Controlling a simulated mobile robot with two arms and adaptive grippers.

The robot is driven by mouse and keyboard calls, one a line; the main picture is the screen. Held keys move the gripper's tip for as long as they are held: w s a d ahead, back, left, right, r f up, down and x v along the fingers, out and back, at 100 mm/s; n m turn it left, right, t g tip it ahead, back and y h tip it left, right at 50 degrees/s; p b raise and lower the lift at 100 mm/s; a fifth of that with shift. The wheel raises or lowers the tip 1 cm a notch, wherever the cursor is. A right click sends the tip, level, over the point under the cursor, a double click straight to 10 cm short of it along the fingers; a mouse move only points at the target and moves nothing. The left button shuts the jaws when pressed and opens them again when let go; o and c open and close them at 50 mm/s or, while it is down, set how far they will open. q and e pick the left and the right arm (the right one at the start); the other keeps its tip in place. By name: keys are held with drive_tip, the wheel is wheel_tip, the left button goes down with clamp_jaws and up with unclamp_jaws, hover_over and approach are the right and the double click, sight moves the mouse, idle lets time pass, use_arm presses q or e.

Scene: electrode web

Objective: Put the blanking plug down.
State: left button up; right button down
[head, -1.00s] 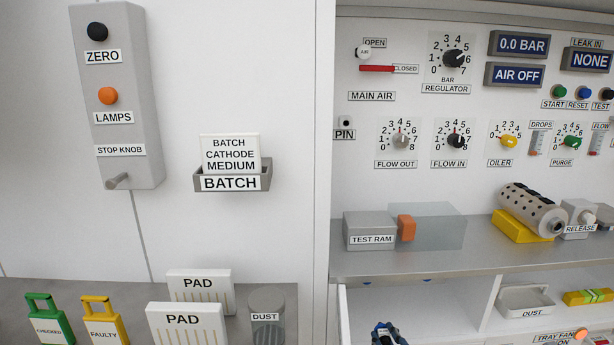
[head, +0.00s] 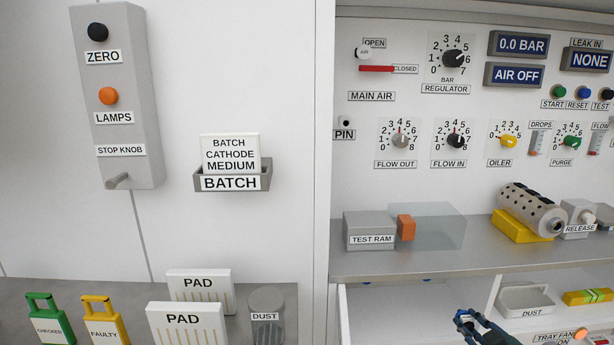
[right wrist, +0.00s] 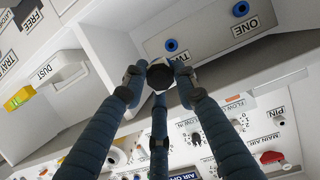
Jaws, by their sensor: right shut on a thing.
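The blanking plug (right wrist: 160,76) is a small dark, faceted piece in the right wrist view. My right gripper (right wrist: 159,80) has its blue fingers closed around it, in the air below a grey panel (right wrist: 205,62) with blue ports marked ONE (right wrist: 240,9) and TWO (right wrist: 171,45). In the head view my right gripper (head: 468,318) shows at the bottom edge, in front of the open bay under the shelf. The plug cannot be made out there. My left gripper is not in view.
A metal shelf (head: 385,264) with the test ram (head: 370,229) lies above the bay. A white DUST tray (head: 525,301) and a yellow-green piece (head: 587,297) are to the right of my gripper.

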drive_tip(key=d+r, duration=0.4)
drive_tip(key=d, duration=0.2)
drive_tip(key=a, duration=0.2)
drive_tip(key=a+r, duration=0.1)
drive_tip(key=a, duration=0.1)
drive_tip(key=a+r, duration=0.1)
drive_tip(key=a, duration=0.2)
drive_tip(key=shift+a+r, duration=0.1)
drive_tip(key=shift+r, duration=0.1)
drive_tip(key=s+a+r+m+h, duration=0.3)
drive_tip(key=s+a+r+h, duration=0.1)
drive_tip(key=s+a+r, duration=1.05)
drive_tip(key=s+a+r+n+y, duration=0.1)
drive_tip(key=a+r+n+y, duration=0.2)
drive_tip(key=a, duration=1.5)
drive_tip(key=shift+r+y+p, duration=0.45)
drive_tip(key=shift+r+y, duration=0.15)
drive_tip(key=shift+r, duration=0.05)
